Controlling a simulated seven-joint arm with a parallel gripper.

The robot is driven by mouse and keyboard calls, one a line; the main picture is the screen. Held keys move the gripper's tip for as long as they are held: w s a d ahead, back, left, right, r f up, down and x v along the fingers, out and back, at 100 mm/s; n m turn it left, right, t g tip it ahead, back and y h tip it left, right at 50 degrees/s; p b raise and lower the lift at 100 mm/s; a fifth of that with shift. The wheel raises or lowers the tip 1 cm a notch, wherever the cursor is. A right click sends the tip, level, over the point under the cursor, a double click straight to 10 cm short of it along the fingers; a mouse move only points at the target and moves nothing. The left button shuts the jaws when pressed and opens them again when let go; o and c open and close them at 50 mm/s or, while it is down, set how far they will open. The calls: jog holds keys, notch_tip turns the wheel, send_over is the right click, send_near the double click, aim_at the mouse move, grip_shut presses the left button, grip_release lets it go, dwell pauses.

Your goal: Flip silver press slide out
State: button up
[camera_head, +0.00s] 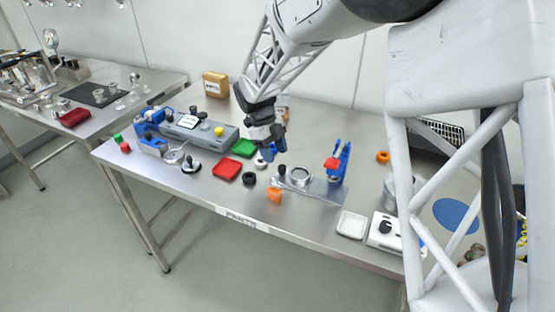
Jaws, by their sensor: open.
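A press with a blue upright (341,160) and a red part on it stands on the steel table, right of centre. A silver slide plate (320,189) extends left from its foot. A round silver ring (300,176) sits on the plate, and a small black knob (282,171) stands at its left end. My gripper (270,152) points down, open, just above and left of that knob. It appears apart from the knob, though the depth is hard to judge. Nothing shows between its fingers.
A grey and blue device (200,128) stands left.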

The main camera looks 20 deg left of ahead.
jog(key=shift+v, duration=1.75)
jog(key=s+d+r+n+t+y, duration=0.1)
jog(key=s+d+r+n, duration=0.35)
jog(key=d, duration=1.05)
jog(key=s+d+r+n+y, duration=0.2)
jog(key=d+r+n, duration=0.45)
jog(key=d, duration=0.85)
jog(key=s+d+n+t+y, duration=0.1)
jog(key=s+d+n, duration=0.8)
jog(key=s+d, duration=1.1)
jog(key=shift+s+n+t, duration=0.4)
jog(key=shift+s+t, duration=0.1)
jog(key=shift+t, duration=0.4)
